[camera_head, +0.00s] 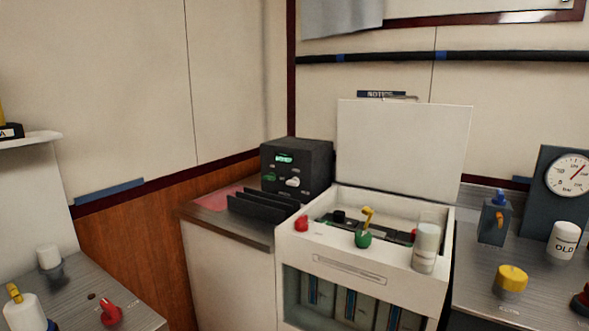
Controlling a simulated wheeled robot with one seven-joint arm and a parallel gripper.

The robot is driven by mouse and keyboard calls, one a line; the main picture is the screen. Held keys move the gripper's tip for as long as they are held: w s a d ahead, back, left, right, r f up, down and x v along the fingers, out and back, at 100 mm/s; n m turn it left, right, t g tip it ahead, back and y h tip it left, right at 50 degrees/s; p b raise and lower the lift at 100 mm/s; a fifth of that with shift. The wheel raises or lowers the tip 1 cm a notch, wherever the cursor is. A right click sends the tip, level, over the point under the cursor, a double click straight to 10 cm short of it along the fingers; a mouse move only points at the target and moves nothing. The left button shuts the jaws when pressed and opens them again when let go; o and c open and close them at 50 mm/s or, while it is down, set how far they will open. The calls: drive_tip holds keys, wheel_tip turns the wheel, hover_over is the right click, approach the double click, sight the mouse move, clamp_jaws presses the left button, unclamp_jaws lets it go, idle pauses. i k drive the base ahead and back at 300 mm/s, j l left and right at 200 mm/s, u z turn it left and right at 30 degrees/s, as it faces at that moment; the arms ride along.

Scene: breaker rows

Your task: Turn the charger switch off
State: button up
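A black box with a lit green display (297,158), which looks like the charger, stands on the counter in the back corner. Its front has a small green control (269,178) and a white knob or lever (293,182). I cannot tell from here which one is the charger switch, or its position; the labels are too small to read. My gripper is not in view.
A black rack (262,207) stands in front of the box. To its right is a white cabinet (345,264) with raised lid (400,145), knobs and a clear-sided cylinder (426,246) on top. Side counters hold a red lever (111,313), yellow knob (511,278) and gauge (568,176).

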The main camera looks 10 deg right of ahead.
sight(271, 177)
drive_tip(key=i+j, duration=0.15)
drive_tip(key=j, duration=0.2)
drive_tip(key=i+j+z, duration=0.1)
drive_tip(key=j, duration=0.25)
drive_tip(key=i+j, duration=0.4)
drive_tip(key=j, duration=0.35)
drive_tip(key=i+j+z, duration=0.1)
drive_tip(key=j, duration=0.25)
